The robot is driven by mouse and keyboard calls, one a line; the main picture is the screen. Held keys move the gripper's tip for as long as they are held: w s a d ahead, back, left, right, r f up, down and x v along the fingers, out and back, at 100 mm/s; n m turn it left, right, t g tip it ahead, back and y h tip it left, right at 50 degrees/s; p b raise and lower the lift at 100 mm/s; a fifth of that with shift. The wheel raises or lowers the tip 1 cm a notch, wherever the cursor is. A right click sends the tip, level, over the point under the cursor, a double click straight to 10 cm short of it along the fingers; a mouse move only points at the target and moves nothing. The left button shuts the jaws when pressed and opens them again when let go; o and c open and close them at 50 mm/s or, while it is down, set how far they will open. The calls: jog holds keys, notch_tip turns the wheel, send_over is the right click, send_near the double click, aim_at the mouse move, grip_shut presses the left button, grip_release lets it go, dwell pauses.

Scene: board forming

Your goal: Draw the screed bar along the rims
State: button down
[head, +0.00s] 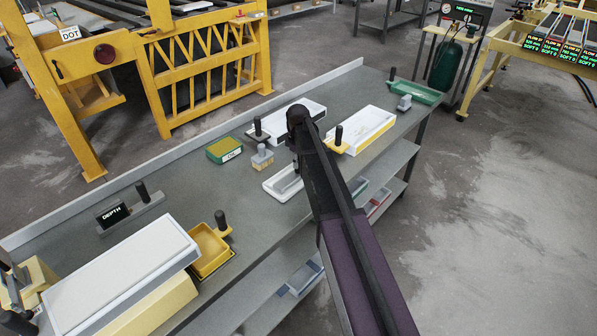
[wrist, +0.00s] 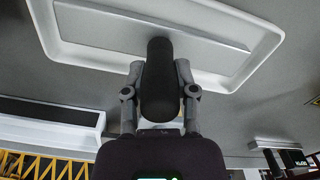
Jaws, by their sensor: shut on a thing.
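My gripper (wrist: 160,76) is shut on the black upright handle (wrist: 160,95) of a long grey bar, the screed bar (wrist: 110,21). In the wrist view the bar lies lengthwise across a shallow white tray (wrist: 270,40), inside its outline; I cannot tell whether it touches the rims or the floor. In the head view the white tray (head: 272,189) lies near the bench's front edge, with the grey bar (head: 291,184) partly in view. My arm hides the gripper's fingers and part of the tray there.
On the bench, white-filled trays (head: 372,124) lie beyond my gripper. A DEPTH gauge (head: 112,215), yellow scoop (head: 208,250) and large white slab (head: 120,270) are nearer. A raised edge (head: 200,147) runs along the back.

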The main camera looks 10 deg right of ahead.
jog(key=shift+r, duration=0.2)
jog(key=shift+r+p, duration=2.8)
jog(key=shift+p, duration=0.15)
jog(key=c, duration=1)
grip_release()
jog(key=shift+c, duration=0.2)
grip_shut()
